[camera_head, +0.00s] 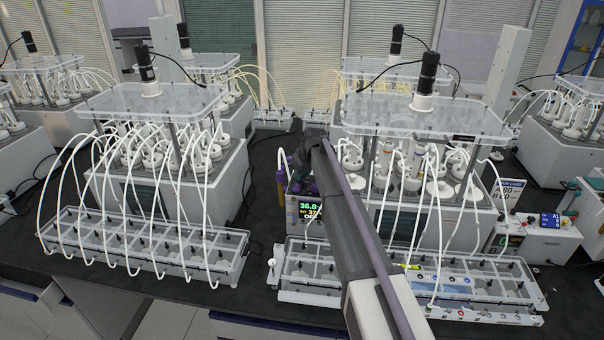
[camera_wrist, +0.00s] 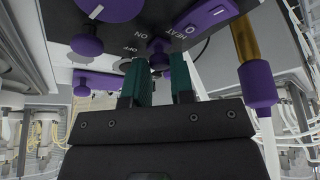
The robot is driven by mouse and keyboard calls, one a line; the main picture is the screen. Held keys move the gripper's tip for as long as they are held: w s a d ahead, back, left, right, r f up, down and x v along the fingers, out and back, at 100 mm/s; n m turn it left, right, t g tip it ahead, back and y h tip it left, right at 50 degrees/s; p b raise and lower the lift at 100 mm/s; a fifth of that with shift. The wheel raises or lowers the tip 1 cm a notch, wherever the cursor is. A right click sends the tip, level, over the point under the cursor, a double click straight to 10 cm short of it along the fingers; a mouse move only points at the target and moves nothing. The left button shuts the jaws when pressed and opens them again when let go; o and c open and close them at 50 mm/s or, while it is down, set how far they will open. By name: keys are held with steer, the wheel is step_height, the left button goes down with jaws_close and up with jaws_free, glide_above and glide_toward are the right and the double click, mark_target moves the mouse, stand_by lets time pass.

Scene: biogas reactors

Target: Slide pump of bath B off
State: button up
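My gripper (camera_wrist: 161,75) is at the control box (camera_head: 305,207) with the lit display, at the left of the right-hand reactor bath (camera_head: 400,210). In the wrist view its two teal fingers stand a narrow gap apart. A small purple knob (camera_wrist: 160,52) beside the ON and OFF marks lies in line with that gap, at the fingertips. I cannot tell whether the fingers press on it. In the head view my arm hides most of the box's controls and the fingertips. No letter naming the bath is readable on this box.
A purple rocker switch (camera_wrist: 208,14) marked HEAT is close at the right. A purple-ended brass tube (camera_wrist: 258,85) hangs further right. A large purple dial (camera_wrist: 108,8) and another purple knob (camera_wrist: 87,44) are at the left. Clear trays (camera_head: 140,245) stand in front of the baths.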

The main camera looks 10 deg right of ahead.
jaws_close()
steer(key=shift+w+d, duration=0.2)
steer(key=shift+w, duration=0.35)
steer(key=shift+w+d, duration=0.15)
steer(key=shift+w, duration=0.35)
steer(key=o, duration=0.6)
jaws_free()
steer(key=shift+c, duration=0.2)
steer(key=p+v, duration=1)
steer(key=shift+s+r, duration=0.2)
steer(key=shift+r, duration=0.2)
